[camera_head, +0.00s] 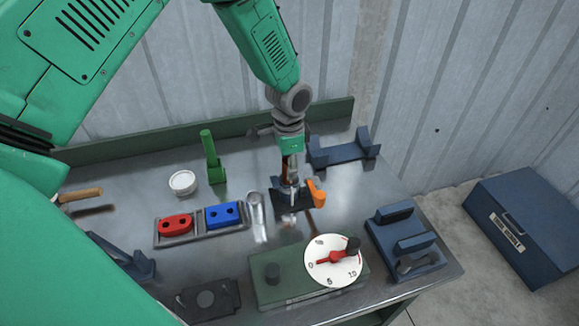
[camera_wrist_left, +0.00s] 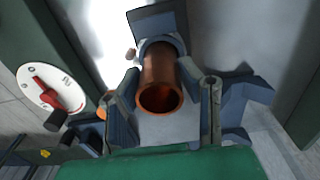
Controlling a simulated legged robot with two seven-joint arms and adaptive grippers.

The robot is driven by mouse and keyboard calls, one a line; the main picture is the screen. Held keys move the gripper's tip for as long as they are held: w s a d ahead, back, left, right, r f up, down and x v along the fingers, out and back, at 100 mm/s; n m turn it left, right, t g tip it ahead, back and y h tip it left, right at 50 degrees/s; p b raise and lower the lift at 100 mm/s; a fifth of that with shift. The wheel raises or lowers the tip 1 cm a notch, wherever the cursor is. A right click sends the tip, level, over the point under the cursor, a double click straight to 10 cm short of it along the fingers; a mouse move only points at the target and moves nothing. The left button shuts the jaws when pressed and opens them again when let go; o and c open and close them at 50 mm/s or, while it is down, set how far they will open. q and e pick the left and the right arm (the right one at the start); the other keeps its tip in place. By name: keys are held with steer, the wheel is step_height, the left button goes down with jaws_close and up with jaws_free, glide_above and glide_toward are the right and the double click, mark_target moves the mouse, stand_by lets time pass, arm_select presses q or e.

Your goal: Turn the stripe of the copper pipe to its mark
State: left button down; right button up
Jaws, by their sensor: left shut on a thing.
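The copper pipe (camera_wrist_left: 160,72) shows in the wrist view, its open end facing the camera. It is seated at a dark blue holder (camera_wrist_left: 160,22). My left gripper (camera_wrist_left: 168,88) has a finger on each side of the pipe and is shut on it. In the head view my left gripper (camera_head: 290,188) points down at the middle of the bench and hides most of the pipe. An orange lever (camera_head: 317,192) stands just right of the gripper. I cannot make out the stripe or its mark. My right gripper is not in view.
A dial box (camera_head: 280,291) with a white dial (camera_head: 332,261) stands in front. A tray with a red block (camera_head: 175,225) and a blue block (camera_head: 223,215), a green stand (camera_head: 212,160) and a white dish (camera_head: 183,183) lie left. Blue cradles (camera_head: 405,240) stand right.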

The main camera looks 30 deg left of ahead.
arm_select(q)
steer(key=shift+w, duration=0.15)
steer(key=c, duration=1)
jaws_free()
step_height(320, 180, up, 12)
steer(key=shift+f, duration=0.1)
